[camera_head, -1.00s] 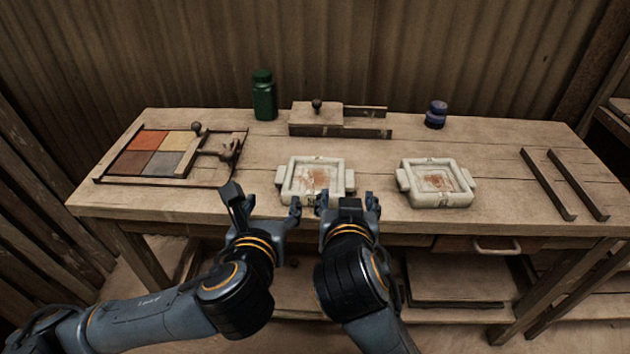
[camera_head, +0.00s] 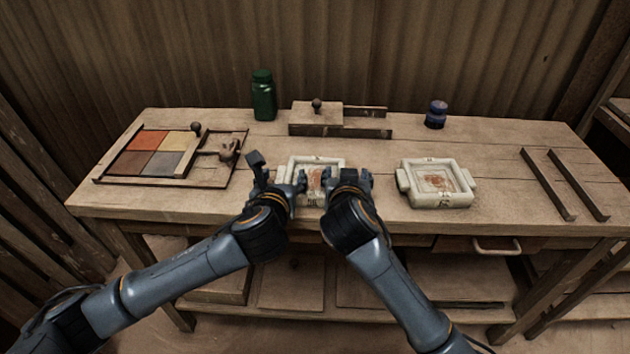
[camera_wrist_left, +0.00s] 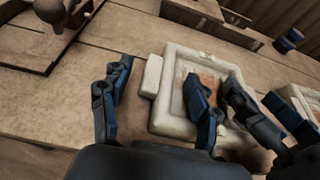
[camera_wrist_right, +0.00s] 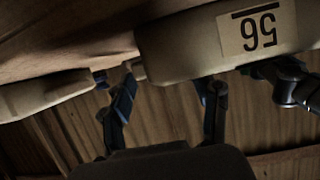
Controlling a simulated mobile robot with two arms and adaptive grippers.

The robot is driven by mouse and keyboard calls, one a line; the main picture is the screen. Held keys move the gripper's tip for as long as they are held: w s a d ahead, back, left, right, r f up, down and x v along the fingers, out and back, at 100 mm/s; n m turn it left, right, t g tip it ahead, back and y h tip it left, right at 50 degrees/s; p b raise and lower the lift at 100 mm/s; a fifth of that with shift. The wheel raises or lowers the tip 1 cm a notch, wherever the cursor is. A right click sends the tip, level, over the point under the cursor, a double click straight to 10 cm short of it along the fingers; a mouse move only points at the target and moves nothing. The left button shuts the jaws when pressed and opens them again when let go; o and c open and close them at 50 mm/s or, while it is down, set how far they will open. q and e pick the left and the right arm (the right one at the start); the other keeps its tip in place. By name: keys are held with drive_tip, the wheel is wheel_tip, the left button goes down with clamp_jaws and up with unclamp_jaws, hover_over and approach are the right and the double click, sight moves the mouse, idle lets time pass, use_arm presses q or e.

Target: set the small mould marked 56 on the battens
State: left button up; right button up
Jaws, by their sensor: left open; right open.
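The pale mould (camera_head: 318,161) left of the two lies near the table's front edge, with reddish-brown stains inside. Its front label reads 56, upside down in the right wrist view (camera_wrist_right: 258,30). My left gripper (camera_head: 278,172) is open at its left side; in the left wrist view the mould's left lug (camera_wrist_left: 152,76) shows between the fingertips. My right gripper (camera_head: 346,178) is open at its right side, partly hiding it; I cannot tell whether the fingers touch it. Two dark battens, the left (camera_head: 548,184) and the right (camera_head: 579,184), lie bare and roughly parallel at the table's right.
A similar mould (camera_head: 403,180) stands to the right, between the 56 mould and the battens. A tray of coloured tiles (camera_head: 103,181) lies at left. A green bottle (camera_head: 264,98), wooden block with knob (camera_head: 316,118) and purple jar (camera_head: 435,118) stand behind.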

use_arm(q)
clamp_jaws()
use_arm(e)
clamp_jaws()
use_arm(q)
drive_tip(key=shift+r, duration=0.15)
use_arm(e)
drive_tip(key=shift+r, duration=0.15)
